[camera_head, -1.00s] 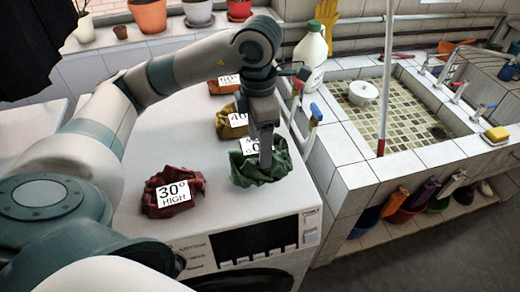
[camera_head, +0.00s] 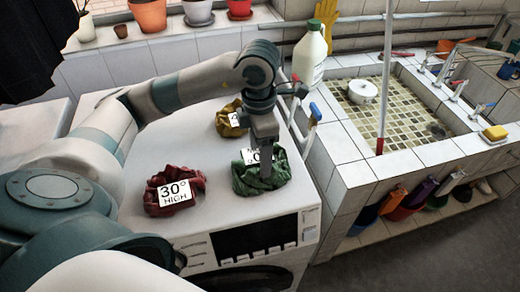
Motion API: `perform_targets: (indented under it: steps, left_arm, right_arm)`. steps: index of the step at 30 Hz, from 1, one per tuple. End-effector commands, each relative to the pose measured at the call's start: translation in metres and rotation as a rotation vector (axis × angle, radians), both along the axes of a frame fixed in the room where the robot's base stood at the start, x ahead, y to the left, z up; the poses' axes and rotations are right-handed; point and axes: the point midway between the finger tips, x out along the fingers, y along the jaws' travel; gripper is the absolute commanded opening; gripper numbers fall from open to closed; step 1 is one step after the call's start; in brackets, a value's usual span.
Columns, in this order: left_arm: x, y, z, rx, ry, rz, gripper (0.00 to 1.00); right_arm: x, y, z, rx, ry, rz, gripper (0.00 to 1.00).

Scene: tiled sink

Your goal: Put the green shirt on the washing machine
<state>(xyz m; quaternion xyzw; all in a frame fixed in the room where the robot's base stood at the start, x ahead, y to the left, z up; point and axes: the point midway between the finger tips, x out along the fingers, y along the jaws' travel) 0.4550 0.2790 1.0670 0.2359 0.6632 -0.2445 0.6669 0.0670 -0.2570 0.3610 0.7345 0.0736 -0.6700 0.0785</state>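The green shirt (camera_head: 277,172) lies crumpled on the white top of the washing machine (camera_head: 222,206), near its front right edge. A white card on it is partly hidden by my gripper. My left gripper (camera_head: 266,174) points down with its fingertips at the shirt. It is seen edge-on, so whether it is open or pinching cloth does not show. My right gripper is not in view.
A red cloth (camera_head: 182,208) with a "30° HIGH" card lies left of the shirt. A yellow cloth (camera_head: 229,120) lies behind it. A white bottle (camera_head: 310,55) stands by the tiled sink (camera_head: 350,172) to the right.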

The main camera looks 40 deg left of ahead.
Motion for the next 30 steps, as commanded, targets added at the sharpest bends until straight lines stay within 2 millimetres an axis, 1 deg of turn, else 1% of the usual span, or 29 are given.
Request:
perform_targets:
  steps: [7, 8, 9, 10, 22, 26, 30]
  left_arm:
    - [0.0, 0.0, -0.001, -0.001, 0.001, -0.001, 0.25]
    - [0.0, 0.0, -0.001, -0.001, 0.001, -0.001, 0.72]
    - [0.0, 0.0, -0.001, -0.001, 0.001, -0.001, 0.81]
    - [0.0, 0.0, -0.001, -0.001, 0.001, -0.001, 0.85]
    - [0.0, 0.0, 0.001, -0.001, -0.001, 0.0, 0.85]
    - [0.001, 0.0, 0.005, -0.001, -0.002, -0.001, 0.85]
    - [0.001, 0.0, 0.015, 0.0, -0.004, -0.002, 0.85]
  right_arm:
    - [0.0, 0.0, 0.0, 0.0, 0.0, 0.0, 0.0]
    - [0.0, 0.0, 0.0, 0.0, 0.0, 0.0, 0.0]
    - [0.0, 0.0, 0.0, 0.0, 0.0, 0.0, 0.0]
    - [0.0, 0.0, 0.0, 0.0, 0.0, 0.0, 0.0]
    - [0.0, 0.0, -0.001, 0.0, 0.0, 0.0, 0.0]
    - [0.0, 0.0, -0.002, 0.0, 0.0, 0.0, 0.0]
    - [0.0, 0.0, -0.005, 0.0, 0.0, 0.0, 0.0]
